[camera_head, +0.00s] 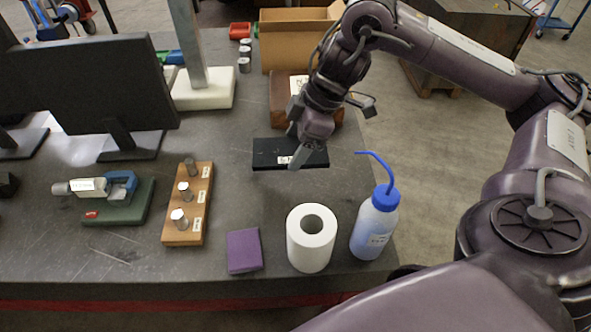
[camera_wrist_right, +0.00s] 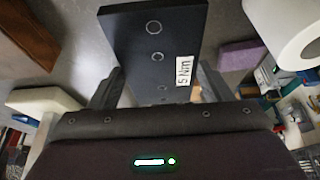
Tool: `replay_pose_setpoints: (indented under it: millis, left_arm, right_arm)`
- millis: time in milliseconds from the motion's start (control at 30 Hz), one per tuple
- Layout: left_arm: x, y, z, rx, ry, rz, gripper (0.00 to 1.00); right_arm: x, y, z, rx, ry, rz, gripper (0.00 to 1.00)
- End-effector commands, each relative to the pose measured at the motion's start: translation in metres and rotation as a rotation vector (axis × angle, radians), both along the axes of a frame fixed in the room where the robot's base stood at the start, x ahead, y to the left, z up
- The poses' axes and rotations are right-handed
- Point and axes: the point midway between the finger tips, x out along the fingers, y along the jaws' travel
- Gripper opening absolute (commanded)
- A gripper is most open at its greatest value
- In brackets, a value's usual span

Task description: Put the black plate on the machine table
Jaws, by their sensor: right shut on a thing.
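The black plate (camera_head: 270,152) is a flat dark slab with a white label, near the middle of the head view, over the dark grey table (camera_head: 225,200). My right gripper (camera_head: 299,156) reaches down from above at its right part and is shut on it. In the right wrist view the plate (camera_wrist_right: 150,40) extends out from between the two fingers of the gripper (camera_wrist_right: 157,90), with round holes and a "5 Nm" label on its face. I cannot tell whether the plate touches the table. My left gripper is not in view.
A brown box (camera_head: 285,88) and cardboard carton (camera_head: 290,40) stand behind the plate. A paper roll (camera_head: 310,250), blue-capped bottle (camera_head: 373,230) and purple pad (camera_head: 243,250) are in front. A wooden block (camera_head: 190,215) with metal pins, micrometer (camera_head: 110,188) and monitor (camera_head: 90,85) are left.

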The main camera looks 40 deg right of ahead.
Motion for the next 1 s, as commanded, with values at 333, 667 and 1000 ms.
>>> replay_pose_setpoints:
  millis: [333,667,1000]
  left_arm:
    - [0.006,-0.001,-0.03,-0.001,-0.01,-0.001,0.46]
    - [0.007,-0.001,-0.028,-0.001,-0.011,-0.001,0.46]
    - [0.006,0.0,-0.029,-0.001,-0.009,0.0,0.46]
  right_arm:
    - [0.001,0.0,-0.055,0.001,-0.002,0.0,0.35]
    - [0.0,0.0,-0.096,0.001,0.0,-0.001,0.35]
    - [0.001,0.0,-0.101,0.001,-0.003,-0.001,0.35]
